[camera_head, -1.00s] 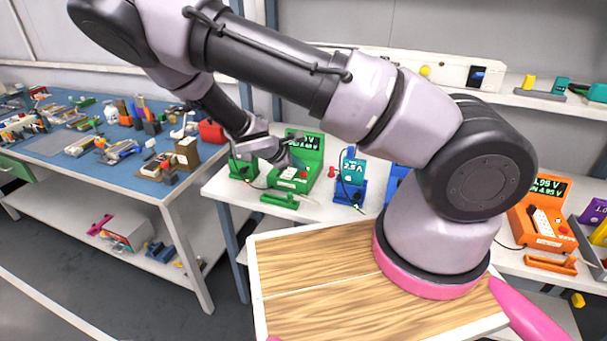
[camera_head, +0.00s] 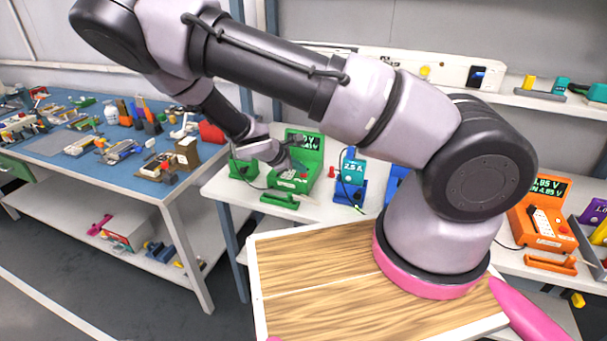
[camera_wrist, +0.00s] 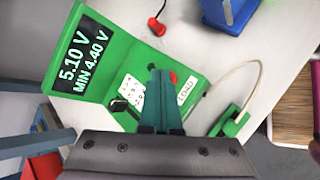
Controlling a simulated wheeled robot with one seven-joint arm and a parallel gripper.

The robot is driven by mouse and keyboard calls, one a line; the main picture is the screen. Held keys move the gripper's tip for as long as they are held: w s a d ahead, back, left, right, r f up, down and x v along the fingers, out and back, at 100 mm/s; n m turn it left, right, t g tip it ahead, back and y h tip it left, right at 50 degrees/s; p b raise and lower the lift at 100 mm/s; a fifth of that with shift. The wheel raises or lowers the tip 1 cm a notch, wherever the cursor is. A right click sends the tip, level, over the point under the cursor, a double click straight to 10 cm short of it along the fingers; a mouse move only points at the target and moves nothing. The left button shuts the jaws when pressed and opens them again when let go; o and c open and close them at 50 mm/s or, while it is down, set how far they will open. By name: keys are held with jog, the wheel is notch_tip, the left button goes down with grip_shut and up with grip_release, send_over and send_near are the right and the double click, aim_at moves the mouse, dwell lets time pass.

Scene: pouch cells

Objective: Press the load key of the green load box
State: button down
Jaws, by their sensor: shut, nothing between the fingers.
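The green load box (camera_head: 309,158) stands on the white bench behind my arm. In the wrist view its green housing (camera_wrist: 97,92) carries a dark screen (camera_wrist: 84,52) reading 5.10 V and MIN 4.40 V. A white panel with small markings (camera_wrist: 131,90), a red round key (camera_wrist: 173,78) and a white LOAD label (camera_wrist: 186,91) are on its face. My gripper (camera_wrist: 161,72) is shut and empty, its teal fingertips over the face, right beside the red key and partly covering it. I cannot tell whether the tips touch the key. In the head view my gripper (camera_head: 290,165) is over the box's lower face.
A green cradle (camera_wrist: 231,122) with a pale wire lies beside the box. A red plug-like piece (camera_wrist: 157,25) and a blue stand (camera_head: 350,190) are near it. An orange load box (camera_head: 540,212) stands far right. A blue-topped bench (camera_head: 80,150) holds several tools at left.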

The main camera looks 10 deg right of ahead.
jog(key=shift+r, duration=0.5)
jog(key=shift+r, duration=3)
notch_tip(320, 180, up, 9)
jog(key=m+g+y, duration=0.3)
jog(key=m+y, duration=0.1)
jog(key=m, duration=0.4)
send_over(300, 176)
jog(key=s+d, duration=0.3)
jog(key=s, duration=0.1)
jog(key=s+d+r+m+t+y, duration=0.2)
jog(key=s+r+m, duration=0.3)
jog(key=r, duration=0.9)
jog(key=s+d+r+m+t+y, duration=0.2)
jog(key=s+r+m, duration=0.4)
jog(key=s+r, duration=0.6)
notch_tip(300, 176, up, 2)
jog(key=shift+r+m+t+y, duration=0.1)
jog(key=shift+m+t+y, duration=0.2)
jog(key=shift+t+y, duration=0.5)
